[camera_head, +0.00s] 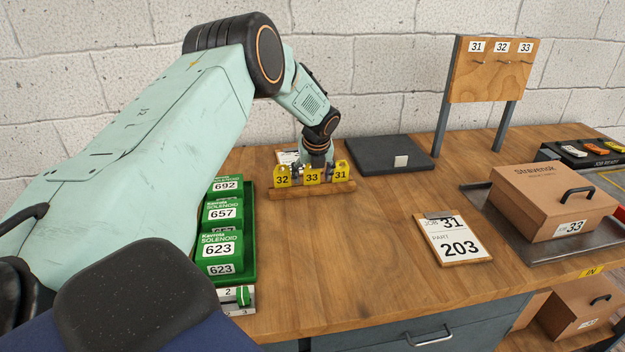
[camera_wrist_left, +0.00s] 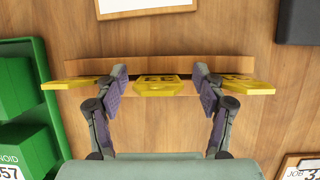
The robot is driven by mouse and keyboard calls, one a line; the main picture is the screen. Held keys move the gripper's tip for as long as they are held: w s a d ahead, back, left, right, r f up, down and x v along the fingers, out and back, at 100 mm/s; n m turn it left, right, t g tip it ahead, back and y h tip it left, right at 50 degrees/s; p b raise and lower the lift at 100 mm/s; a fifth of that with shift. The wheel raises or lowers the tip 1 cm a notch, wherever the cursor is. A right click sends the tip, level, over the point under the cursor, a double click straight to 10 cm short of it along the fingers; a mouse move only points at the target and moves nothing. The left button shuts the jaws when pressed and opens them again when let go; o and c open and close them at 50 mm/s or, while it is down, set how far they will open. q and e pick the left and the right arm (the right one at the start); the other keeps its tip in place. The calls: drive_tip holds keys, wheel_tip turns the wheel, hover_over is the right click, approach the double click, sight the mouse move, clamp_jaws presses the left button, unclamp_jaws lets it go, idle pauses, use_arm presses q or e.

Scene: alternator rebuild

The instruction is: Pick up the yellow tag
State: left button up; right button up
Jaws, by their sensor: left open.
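Three yellow tags stand in a row on a wooden rack (camera_head: 290,192): tag 32 (camera_head: 282,180), tag 33 (camera_head: 312,178) and tag 31 (camera_head: 341,174). My left gripper (camera_head: 314,170) is down behind the row, at the middle tag. In the left wrist view, my left gripper (camera_wrist_left: 161,82) is open, with one finger on each side of the middle tag (camera_wrist_left: 158,88). The outer tags (camera_wrist_left: 85,82) and (camera_wrist_left: 248,85) lie outside the fingers. I cannot tell whether the fingers touch any tag. My right gripper is in neither view.
A green bin (camera_head: 250,262) of solenoid boxes stands left of the rack. A clipboard reading job 31, part 203 (camera_head: 452,240) lies to the right. A dark flat case (camera_head: 375,155) lies behind. A hook board (camera_head: 492,85) numbered 31 to 33 stands at the back. The mid-table is clear.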

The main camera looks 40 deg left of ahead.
use_arm(q)
drive_tip(key=shift+s+r, duration=0.15)
drive_tip(key=shift+r, duration=0.05)
drive_tip(key=shift+c, duration=0.4)
drive_tip(key=shift+a+f, duration=0.2)
drive_tip(key=shift+f, duration=0.05)
drive_tip(key=c, duration=0.5)
drive_tip(key=shift+d+r, duration=0.1)
drive_tip(key=shift+d, duration=0.1)
drive_tip(key=c, duration=0.3)
drive_tip(key=shift+a, duration=0.1)
drive_tip(key=shift+c, duration=0.2)
wheel_tip(320, 180, up, 10)
drive_tip(key=shift+p, duration=0.4)
drive_tip(key=shift+c, duration=0.2)
